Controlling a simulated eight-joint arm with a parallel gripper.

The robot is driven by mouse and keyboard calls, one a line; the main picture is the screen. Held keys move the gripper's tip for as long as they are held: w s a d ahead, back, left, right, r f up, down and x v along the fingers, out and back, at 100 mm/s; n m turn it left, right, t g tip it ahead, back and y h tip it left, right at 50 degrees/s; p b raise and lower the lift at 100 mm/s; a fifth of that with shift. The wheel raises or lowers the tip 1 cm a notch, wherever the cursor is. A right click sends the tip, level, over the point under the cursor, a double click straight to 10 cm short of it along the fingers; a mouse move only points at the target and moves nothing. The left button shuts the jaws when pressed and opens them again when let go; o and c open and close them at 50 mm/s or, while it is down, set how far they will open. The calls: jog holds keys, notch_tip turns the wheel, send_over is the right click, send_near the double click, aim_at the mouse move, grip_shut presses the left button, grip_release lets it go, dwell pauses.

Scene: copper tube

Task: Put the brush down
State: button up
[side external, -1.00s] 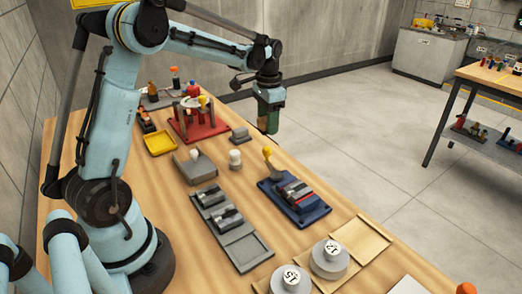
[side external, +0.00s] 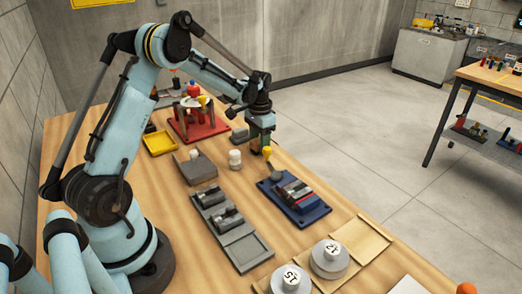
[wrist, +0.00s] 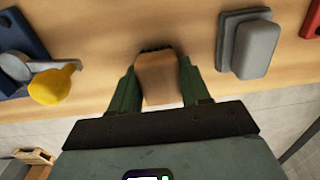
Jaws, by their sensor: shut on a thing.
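My gripper (wrist: 158,85) is shut on the brush, with one green finger on each side of it. The brush (wrist: 158,75) shows in the wrist view as a tan wooden block with a dark edge at its far end, over the bare wooden table. In the side external view my gripper (side external: 262,143) hangs low at the table's far right edge, between a small grey block and the yellow-knobbed part of the blue fixture. The brush is not clearly visible in that view. I cannot tell whether it touches the table.
The grey block (wrist: 250,45) is right of the brush in the wrist view; the yellow knob (wrist: 55,85) and blue fixture (wrist: 18,45) are to its left. A red stand (side external: 199,125) and yellow tray (side external: 159,143) stand farther back. Bare table (wrist: 155,20) lies beyond the brush.

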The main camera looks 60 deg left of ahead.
jog(key=shift+f, duration=0.15)
jog(key=o, duration=1.3)
notch_tip(320, 180, up, 12)
jog(key=s+d+r+t, duration=0.2)
jog(key=s+d+r, duration=0.1)
jog(key=d, duration=0.3)
jog(key=s+d+r+t, duration=0.2)
jog(key=s+d, duration=0.1)
jog(key=d, duration=0.3)
jog(key=s+d+f+t, duration=0.1)
jog(key=s+d, duration=0.1)
jog(key=s+d+f+t, duration=0.1)
jog(key=s+d, duration=0.2)
jog(key=s+d+f+t, duration=0.1)
jog(key=s+d, duration=0.2)
jog(key=shift+f, duration=0.15)
